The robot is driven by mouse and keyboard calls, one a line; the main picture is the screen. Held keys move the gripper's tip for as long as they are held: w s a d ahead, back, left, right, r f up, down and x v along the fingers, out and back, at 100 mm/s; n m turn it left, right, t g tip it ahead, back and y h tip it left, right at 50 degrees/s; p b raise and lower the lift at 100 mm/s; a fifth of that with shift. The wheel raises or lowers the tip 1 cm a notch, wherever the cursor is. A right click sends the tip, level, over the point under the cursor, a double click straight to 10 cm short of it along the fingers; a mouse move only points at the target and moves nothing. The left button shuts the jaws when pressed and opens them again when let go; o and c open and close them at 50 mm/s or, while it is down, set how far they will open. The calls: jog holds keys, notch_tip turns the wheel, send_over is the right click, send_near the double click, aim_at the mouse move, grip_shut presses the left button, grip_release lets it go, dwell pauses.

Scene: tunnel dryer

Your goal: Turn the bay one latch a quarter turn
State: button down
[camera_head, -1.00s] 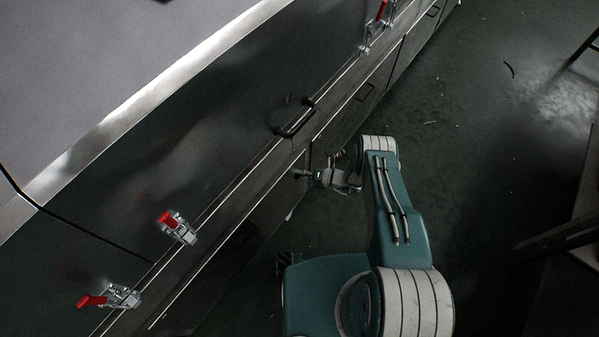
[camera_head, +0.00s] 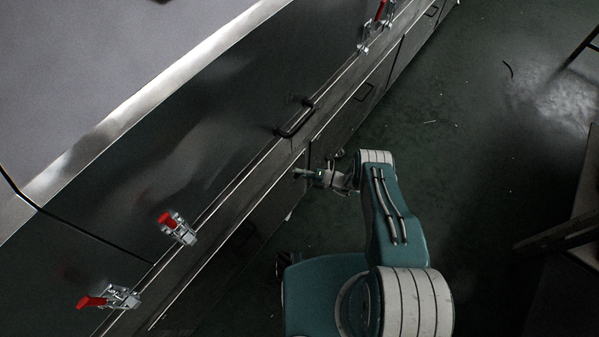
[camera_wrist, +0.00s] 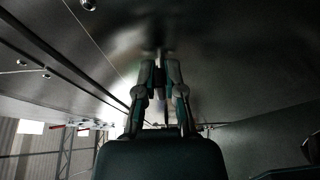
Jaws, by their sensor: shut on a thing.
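My gripper (camera_head: 306,173) reaches the lower front panel of the dryer, below the dark bar handle. In the wrist view my gripper (camera_wrist: 161,66) has its two fingers close together, pinching a small latch (camera_wrist: 159,52) that stands out from the metal panel. The fingers hide most of the latch, so its angle cannot be read. In the head view the latch is too small and covered to make out.
Red-handled toggle clamps (camera_head: 177,227) (camera_head: 107,298) sit along the dryer's edge at lower left, another (camera_head: 378,18) at the top. A dark bar handle (camera_head: 296,119) stands out above my gripper. Open green floor (camera_head: 450,150) lies to the right.

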jog(key=shift+d+f, duration=0.1)
jog(key=shift+f, duration=0.05)
jog(key=c, duration=0.7)
grip_release()
jog(key=shift+c, duration=0.2)
jog(key=v, duration=1.2)
